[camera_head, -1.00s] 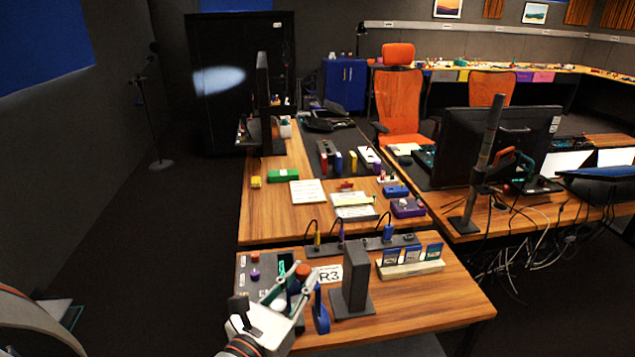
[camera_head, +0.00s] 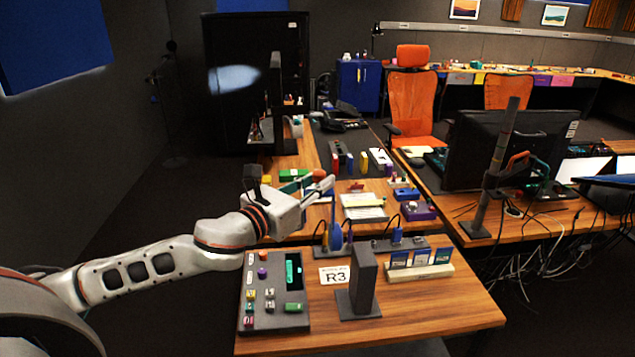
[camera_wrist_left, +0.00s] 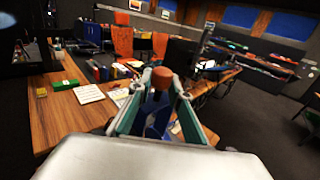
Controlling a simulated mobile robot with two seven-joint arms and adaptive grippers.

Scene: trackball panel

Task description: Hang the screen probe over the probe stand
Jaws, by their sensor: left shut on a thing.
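My left gripper (camera_head: 318,185) is shut on the screen probe (camera_head: 336,237), a blue piece with an orange-red cap. The gripper holds it raised above the desk, and the blue part hangs below the fingers. In the left wrist view the probe's cap (camera_wrist_left: 160,71) sits between the two green-sided fingers (camera_wrist_left: 157,95). The probe stand (camera_head: 364,283), seemingly the dark grey upright block on a flat base, stands on the near desk. In the head view it is below and to the right of the gripper, apart from the probe. My right gripper is not in view.
A card holder (camera_head: 419,272) stands to the right. A dark strip with cables runs behind. The desk's front right is clear.

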